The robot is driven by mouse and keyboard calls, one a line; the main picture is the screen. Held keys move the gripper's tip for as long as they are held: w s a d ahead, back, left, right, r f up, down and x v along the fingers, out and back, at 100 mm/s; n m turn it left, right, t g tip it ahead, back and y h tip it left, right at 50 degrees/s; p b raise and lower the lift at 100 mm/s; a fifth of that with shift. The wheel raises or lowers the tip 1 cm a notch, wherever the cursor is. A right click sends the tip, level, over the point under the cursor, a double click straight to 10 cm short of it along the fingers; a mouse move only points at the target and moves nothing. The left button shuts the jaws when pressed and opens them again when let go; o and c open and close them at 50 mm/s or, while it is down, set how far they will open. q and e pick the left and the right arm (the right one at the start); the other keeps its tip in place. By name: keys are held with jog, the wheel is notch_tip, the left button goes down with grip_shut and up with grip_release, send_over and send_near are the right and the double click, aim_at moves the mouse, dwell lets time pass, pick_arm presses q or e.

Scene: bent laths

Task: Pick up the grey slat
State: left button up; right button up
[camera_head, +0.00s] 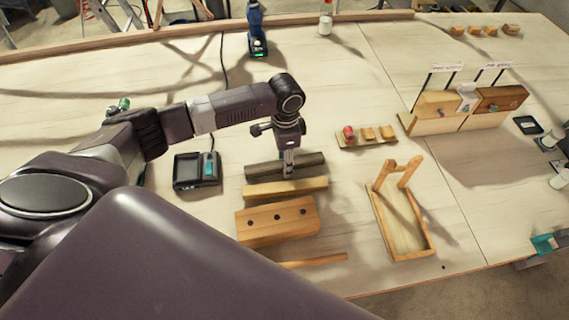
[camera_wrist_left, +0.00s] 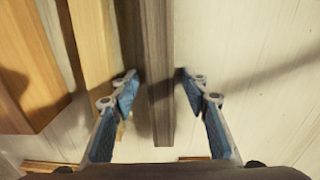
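The grey slat (camera_head: 262,170) lies on the workbench in the head view, beside a pale wooden slat (camera_head: 272,190). In the left wrist view the grey slat (camera_wrist_left: 158,45) runs lengthwise up the middle, with its near end below the fingertips. My left gripper (camera_head: 289,163) is over the middle of the grey slat, pointing down. In the wrist view its two blue-padded fingers (camera_wrist_left: 156,77) are apart, one on each side of the slat, with gaps showing. I cannot tell how far down the fingertips reach. My right gripper is not in view.
A wooden block with dark holes (camera_head: 278,221) lies in front of the slats. A black tray device (camera_head: 197,170) is to the left. A wooden frame with a handle (camera_head: 402,220) and a small rack (camera_head: 366,137) stand to the right. Bare bench lies behind the grey slat.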

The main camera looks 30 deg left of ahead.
pick_arm(q)
grip_shut()
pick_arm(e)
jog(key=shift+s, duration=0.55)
pick_arm(q)
jog(key=shift+r, duration=0.15)
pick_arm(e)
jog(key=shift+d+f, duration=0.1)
